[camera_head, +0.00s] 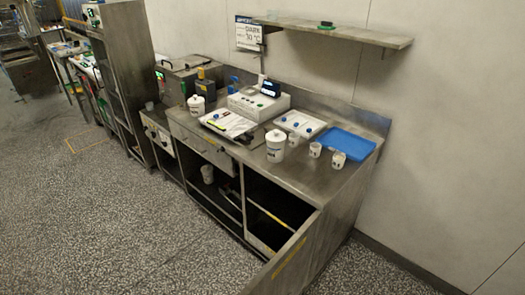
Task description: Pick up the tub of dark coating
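Two white lidded tubs stand on the steel counter: one tub (275,147) near the middle front, the other tub (196,107) further left by the steel machine. Their labels are too small to read, so I cannot tell which holds dark coating. Smaller white cups stand to the right, one cup (315,150) and another cup (338,160). A wall sign (249,34) appears to read "DARK" with a temperature. Neither of my grippers shows in the view.
The steel counter (305,176) holds a white device (258,103), papers (229,123), a tray with blue-knobbed items (300,123) and a blue mat (346,143). A cabinet door (290,258) stands open at the front. A shelf (345,34) is above. The speckled floor in front is clear.

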